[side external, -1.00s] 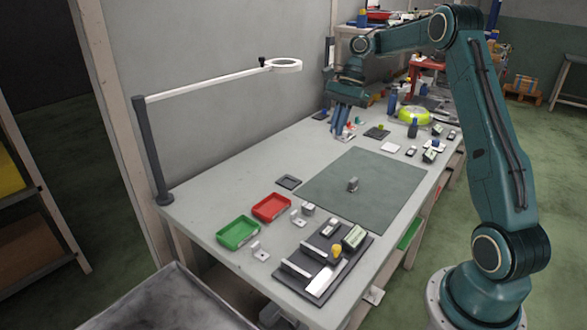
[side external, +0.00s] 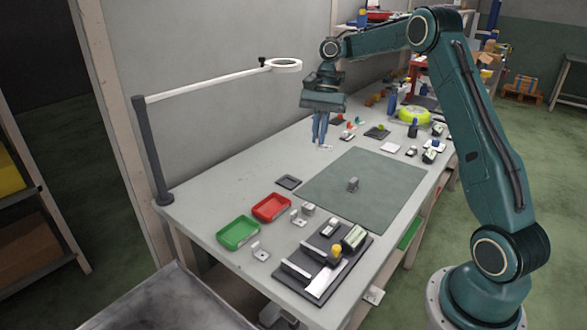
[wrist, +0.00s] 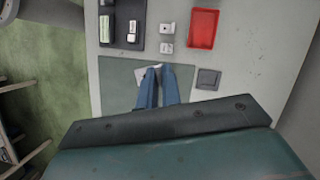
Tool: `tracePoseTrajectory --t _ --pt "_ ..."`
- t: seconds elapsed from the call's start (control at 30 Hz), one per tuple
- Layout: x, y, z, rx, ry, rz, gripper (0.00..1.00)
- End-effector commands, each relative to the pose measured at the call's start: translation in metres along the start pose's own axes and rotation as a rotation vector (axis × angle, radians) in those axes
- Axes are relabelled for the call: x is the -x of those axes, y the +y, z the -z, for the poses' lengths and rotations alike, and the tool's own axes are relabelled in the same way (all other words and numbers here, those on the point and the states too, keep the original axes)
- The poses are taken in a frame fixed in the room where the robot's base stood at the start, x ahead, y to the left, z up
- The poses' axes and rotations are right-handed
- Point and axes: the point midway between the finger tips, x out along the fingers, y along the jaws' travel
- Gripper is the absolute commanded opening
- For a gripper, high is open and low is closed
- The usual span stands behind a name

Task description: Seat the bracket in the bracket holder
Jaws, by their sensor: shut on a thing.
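My gripper (side external: 321,143) is above the table behind the mat, pointing down, with its blue fingers shut on a small pale piece (side external: 327,147). That piece appears to be the bracket; in the wrist view a pale shape (wrist: 146,80) shows by the fingertips (wrist: 157,68), partly hidden by them. A small grey block (side external: 353,184) stands on the green-grey mat, apart from my gripper; it may be the bracket holder, but I cannot tell for sure.
Green (side external: 238,232) and red (side external: 271,207) trays, L-shaped metal pieces (side external: 260,250) and a dark fixture board (side external: 320,282) occupy the near end. A dark square plate (side external: 288,182) lies beside the mat (side external: 400,190). A lamp arm (side external: 210,84) overhangs the left. Most of the mat is clear.

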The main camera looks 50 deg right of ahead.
Motion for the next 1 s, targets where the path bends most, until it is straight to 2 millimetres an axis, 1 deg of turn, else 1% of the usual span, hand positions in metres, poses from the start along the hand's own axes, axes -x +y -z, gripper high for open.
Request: tracePoseTrajectory --t 0.03,0.23,0.4,0.53,0.63,0.73,1.0 --pt "-0.006 -0.008 -0.011 0.070 0.002 -0.028 0.00" --pt "-0.029 -0.032 -0.051 0.365 0.005 -0.143 0.00" --pt "-0.046 -0.046 -0.085 0.602 -0.001 -0.239 0.00" --pt "-0.057 -0.054 -0.105 0.745 -0.009 -0.297 0.00" --pt "-0.062 -0.057 -0.117 0.822 -0.015 -0.329 0.00" --pt "-0.065 -0.059 -0.123 0.868 -0.019 -0.348 0.00" --pt "-0.068 -0.060 -0.127 0.894 -0.022 -0.359 0.00"
